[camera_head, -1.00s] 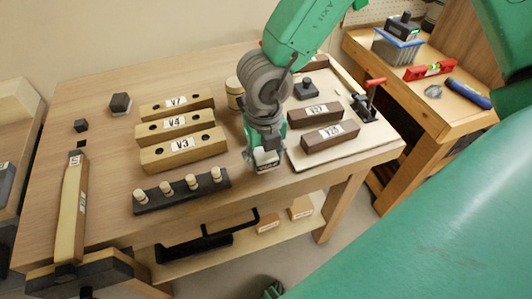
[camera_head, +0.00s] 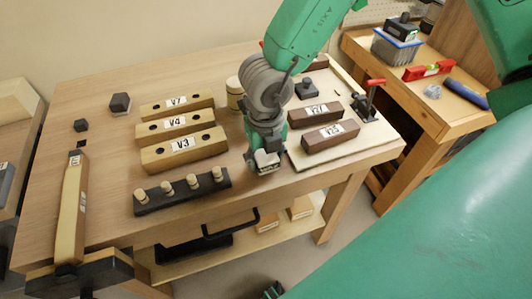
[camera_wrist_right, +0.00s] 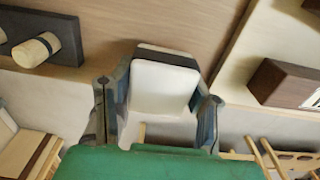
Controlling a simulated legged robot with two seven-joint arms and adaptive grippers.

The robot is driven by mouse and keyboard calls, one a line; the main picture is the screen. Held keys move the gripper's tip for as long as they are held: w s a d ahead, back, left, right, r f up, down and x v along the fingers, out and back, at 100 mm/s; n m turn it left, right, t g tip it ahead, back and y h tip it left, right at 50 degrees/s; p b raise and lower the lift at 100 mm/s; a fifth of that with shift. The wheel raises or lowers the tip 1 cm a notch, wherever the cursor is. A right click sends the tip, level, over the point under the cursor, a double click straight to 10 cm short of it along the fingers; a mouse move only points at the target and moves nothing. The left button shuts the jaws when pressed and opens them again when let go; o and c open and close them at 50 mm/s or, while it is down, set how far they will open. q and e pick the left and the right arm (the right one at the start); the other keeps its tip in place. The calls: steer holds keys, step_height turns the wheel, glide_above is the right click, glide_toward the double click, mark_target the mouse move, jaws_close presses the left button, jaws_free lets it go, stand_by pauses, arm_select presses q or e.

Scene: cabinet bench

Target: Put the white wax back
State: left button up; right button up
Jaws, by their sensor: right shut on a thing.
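My right gripper (camera_head: 265,161) is over the front edge of the wooden bench, between the dark peg rack and the pale board. In the right wrist view, the right gripper (camera_wrist_right: 158,112) is shut on a white block with a dark strip along its far edge, the white wax (camera_wrist_right: 162,88). The fingers press on its two sides. In the head view the wax is mostly hidden by the gripper. I cannot tell whether it touches the bench. My left gripper does not show.
The dark rack (camera_head: 183,190) with several pegs stands left of the gripper, with wooden blocks V3 (camera_head: 184,150), V4 and V7 behind. Dark brown blocks (camera_head: 330,136) lie on the pale board (camera_head: 365,145) at right. A round pale container (camera_head: 235,94) stands behind the arm.

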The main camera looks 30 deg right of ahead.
steer(key=shift+f, duration=0.3)
steer(key=shift+d, duration=0.35)
steer(key=shift+a+f, duration=0.2)
steer(key=shift+f, duration=0.05)
steer(key=shift+d+f, duration=0.2)
steer(key=shift+f, duration=0.2)
stand_by(0.5)
steer(key=o, duration=1.3)
steer(key=shift+o, duration=0.2)
